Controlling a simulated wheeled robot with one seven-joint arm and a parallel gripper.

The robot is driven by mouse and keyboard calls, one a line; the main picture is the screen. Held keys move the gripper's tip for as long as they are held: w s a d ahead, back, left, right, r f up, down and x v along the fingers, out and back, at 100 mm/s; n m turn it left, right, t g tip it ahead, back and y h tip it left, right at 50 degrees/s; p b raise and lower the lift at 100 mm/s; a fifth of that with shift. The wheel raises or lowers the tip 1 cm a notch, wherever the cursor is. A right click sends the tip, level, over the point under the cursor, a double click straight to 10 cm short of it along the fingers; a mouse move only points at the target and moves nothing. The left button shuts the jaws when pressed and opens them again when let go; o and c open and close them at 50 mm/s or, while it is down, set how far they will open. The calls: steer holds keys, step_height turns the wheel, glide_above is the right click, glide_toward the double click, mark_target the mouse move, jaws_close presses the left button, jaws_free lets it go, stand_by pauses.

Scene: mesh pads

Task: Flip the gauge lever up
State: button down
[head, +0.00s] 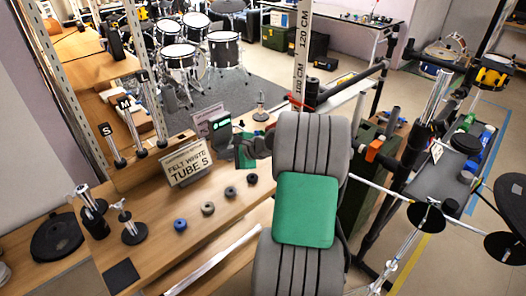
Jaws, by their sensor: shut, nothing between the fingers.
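My arm rises in the foreground of the head view, and my gripper (243,148) reaches left from behind it, over the far part of the wooden bench. It looks small and dark, shut and empty. A dark device with a lit green display (222,124) stands just left of and behind the gripper. I cannot tell whether they touch. No gauge lever can be made out clearly; my gripper and arm cover part of that area. A tall white measuring post (302,50) marked in centimetres stands behind my arm, with a red piece on it.
Several small rings, including a blue one (180,224), lie nearer. Metal stands are at left. Black rails and a green case (362,185) crowd the right. Drums stand behind.

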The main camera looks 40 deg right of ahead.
steer(key=d+f+m+t, duration=0.1)
steer(key=d+m, duration=0.1)
steer(key=d, duration=0.1)
steer(key=s+d+f+m, duration=0.1)
steer(key=d+m, duration=0.1)
steer(key=d, duration=0.1)
steer(key=s+d+f+m+t+h+b, duration=0.1)
steer(key=d+m, duration=0.1)
steer(key=d, duration=0.1)
steer(key=shift+d+f+t, duration=0.2)
steer(key=shift+f+t, duration=0.1)
steer(key=shift+f, duration=0.1)
steer(key=s+d+m+t, duration=0.1)
steer(key=s+d+m, duration=0.1)
steer(key=d, duration=0.1)
steer(key=s+d+m+t+h, duration=0.1)
steer(key=s+d+m, duration=0.1)
steer(key=d+m, duration=0.1)
steer(key=s+d+f+m+t+h, duration=0.1)
steer(key=s+d+m, duration=0.1)
steer(key=d+m, duration=0.1)
steer(key=shift+s+d+t+b, duration=0.3)
steer(key=shift+d+t+b, duration=0.1)
steer(key=shift+d, duration=0.25)
steer(key=shift+w+a+r, duration=0.1)
steer(key=shift+w, duration=0.35)
steer(key=w, duration=0.9)
steer(key=shift+w+a+f, duration=0.15)
steer(key=shift+f, duration=0.25)
steer(key=shift+r, duration=0.1)
